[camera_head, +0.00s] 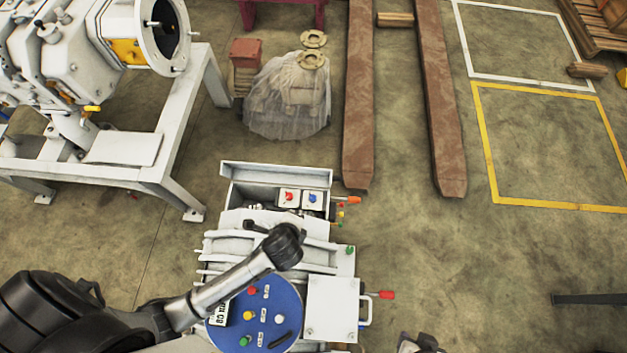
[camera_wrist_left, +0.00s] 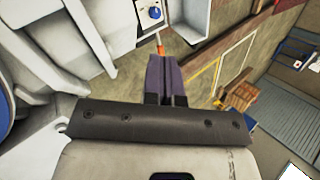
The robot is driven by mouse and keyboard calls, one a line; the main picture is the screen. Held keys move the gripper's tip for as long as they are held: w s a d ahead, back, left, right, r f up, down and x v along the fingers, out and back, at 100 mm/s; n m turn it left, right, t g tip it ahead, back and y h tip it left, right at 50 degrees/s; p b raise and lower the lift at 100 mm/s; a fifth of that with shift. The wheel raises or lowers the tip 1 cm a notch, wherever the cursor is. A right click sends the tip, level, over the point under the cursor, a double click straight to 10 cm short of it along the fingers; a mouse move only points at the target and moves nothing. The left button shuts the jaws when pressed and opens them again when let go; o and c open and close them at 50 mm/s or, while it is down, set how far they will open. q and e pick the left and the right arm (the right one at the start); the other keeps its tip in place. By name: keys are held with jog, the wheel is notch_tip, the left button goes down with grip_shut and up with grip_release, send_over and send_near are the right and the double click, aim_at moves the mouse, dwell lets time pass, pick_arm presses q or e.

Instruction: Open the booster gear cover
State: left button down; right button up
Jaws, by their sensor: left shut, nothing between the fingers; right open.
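The white screw vacuum machine (camera_head: 225,243) stands at the lower middle of the head view. At its far end a box (camera_head: 275,178) has an upright far panel, with red (camera_head: 289,196) and blue (camera_head: 312,198) knobs inside. A white plate (camera_head: 333,308) lies at its near right. I cannot tell which part is the booster gear cover. My left arm reaches over the machine; in the wrist view my left gripper (camera_wrist_left: 166,75) is shut and empty, its tips beside an orange handle (camera_wrist_left: 160,48). That handle shows at the box's right (camera_head: 347,200). My right gripper (camera_head: 420,343) is open at the bottom edge, partly cut off.
A blue round panel (camera_head: 275,302) with coloured knobs lies under my left forearm. A red-tipped lever (camera_head: 386,295) sticks out right of the machine. A wrapped object (camera_head: 288,100) and brown beams (camera_head: 358,120) lie beyond.

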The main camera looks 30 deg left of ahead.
pick_arm(q)
jog(key=w+d+f+m+t+y+b, duration=0.2)
jog(key=w+f+m+t+b, duration=0.2)
jog(key=w+f+m, duration=0.65)
jog(key=m+b, duration=0.4)
jog(key=b, duration=0.4)
send_near(316, 170)
jog(key=shift+n+h, duration=0.25)
jog(key=shift+h, duration=0.05)
jog(key=w+f, duration=0.1)
jog(key=w+a+f, duration=0.1)
jog(key=f, duration=0.1)
jog(key=w+a+f, duration=0.1)
jog(key=shift+w+f, duration=0.35)
jog(key=shift+w, duration=0.05)
jog(key=shift+w+a+r, duration=0.3)
jog(key=shift+w+r, duration=0.05)
jog(key=shift+w, duration=0.35)
